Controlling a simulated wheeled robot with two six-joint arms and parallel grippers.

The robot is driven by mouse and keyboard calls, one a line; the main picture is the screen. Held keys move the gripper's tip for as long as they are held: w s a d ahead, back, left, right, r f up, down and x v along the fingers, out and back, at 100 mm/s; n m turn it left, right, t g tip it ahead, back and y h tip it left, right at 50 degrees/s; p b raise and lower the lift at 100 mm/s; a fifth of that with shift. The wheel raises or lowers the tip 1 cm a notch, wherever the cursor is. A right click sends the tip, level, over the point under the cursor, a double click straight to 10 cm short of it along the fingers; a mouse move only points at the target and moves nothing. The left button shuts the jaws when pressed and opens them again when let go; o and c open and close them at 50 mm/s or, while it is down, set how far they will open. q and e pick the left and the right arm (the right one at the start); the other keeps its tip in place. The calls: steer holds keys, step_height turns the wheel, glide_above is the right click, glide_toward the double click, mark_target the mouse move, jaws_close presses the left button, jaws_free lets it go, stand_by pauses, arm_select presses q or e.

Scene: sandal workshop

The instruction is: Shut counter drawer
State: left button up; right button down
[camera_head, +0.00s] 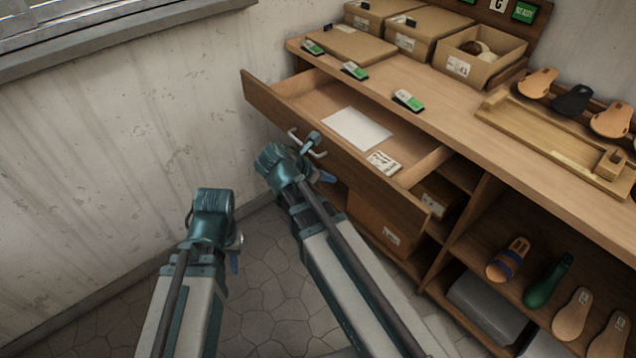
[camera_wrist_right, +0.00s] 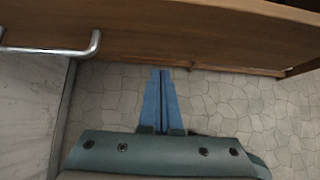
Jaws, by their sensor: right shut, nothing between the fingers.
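The counter drawer (camera_head: 335,158) is pulled out from under the wooden counter, its inside showing. A white sheet (camera_head: 357,128) and a small printed card (camera_head: 384,162) lie in it. Its metal handle (camera_head: 318,154) is on the front panel, partly hidden by my right wrist; the handle also shows at upper left in the right wrist view (camera_wrist_right: 50,50). My right gripper (camera_head: 327,178) is shut and empty at the drawer front; in the right wrist view its blue fingers (camera_wrist_right: 160,75) end near the panel's lower edge. I cannot tell whether they touch. My left gripper (camera_head: 234,262) hangs left of the drawer, apart from it; its jaws are unclear.
The counter top holds cardboard boxes (camera_head: 413,33), green-and-white tags (camera_head: 408,100) and a wooden tray (camera_head: 545,140). Shelves below hold sandal pieces (camera_head: 572,315) and a grey box (camera_head: 487,309). A wall (camera_head: 130,130) stands at left. Floor (camera_head: 265,280) shows between my arms.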

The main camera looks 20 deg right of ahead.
steer(key=d, duration=0.1)
steer(key=w+d, duration=0.1)
steer(key=d, duration=0.1)
steer(key=shift+w+d+f, duration=0.1)
steer(key=shift+d+f, duration=0.1)
arm_select(q)
steer(key=shift+f, duration=0.2)
arm_select(e)
steer(key=shift+w+d, duration=0.15)
steer(key=shift+d, duration=0.25)
steer(key=w+d, duration=0.3)
steer(key=d, duration=0.5)
steer(key=w+d, duration=0.3)
steer(key=d, duration=0.6)
steer(key=w+d, duration=0.3)
steer(key=d, duration=0.5)
steer(key=shift+w+d, duration=0.15)
steer(key=shift+d, duration=0.05)
steer(key=shift+w+d+r, duration=0.1)
steer(key=shift+d, duration=0.15)
arm_select(q)
steer(key=shift+a, duration=0.1)
arm_select(e)
steer(key=shift+d, duration=0.1)
